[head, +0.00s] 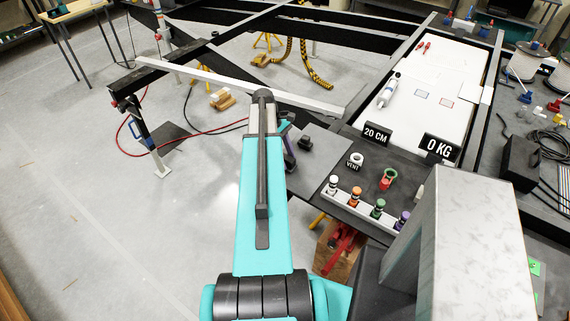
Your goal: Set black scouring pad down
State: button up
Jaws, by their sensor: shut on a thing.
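I cannot make out the black scouring pad in the head view. My arm rises through the middle of the picture, and its teal link covers what lies behind it. A few small dark parts show just right of the upper arm, too small to tell apart. I cannot pick out my gripper's fingers, so what they hold is hidden.
A dark panel (333,207) with several coloured plugs stands right of my arm. A white board (425,99) with a tube (389,90) on it lies behind. A long grey bar (215,80) crosses behind my arm. Floor at left is mostly clear.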

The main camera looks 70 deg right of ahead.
jog(key=shift+f, duration=0.35)
jog(key=o, duration=1.1)
jog(key=b+v, duration=0.3)
jog(key=v, duration=0.9)
jog(key=shift+b, duration=0.3)
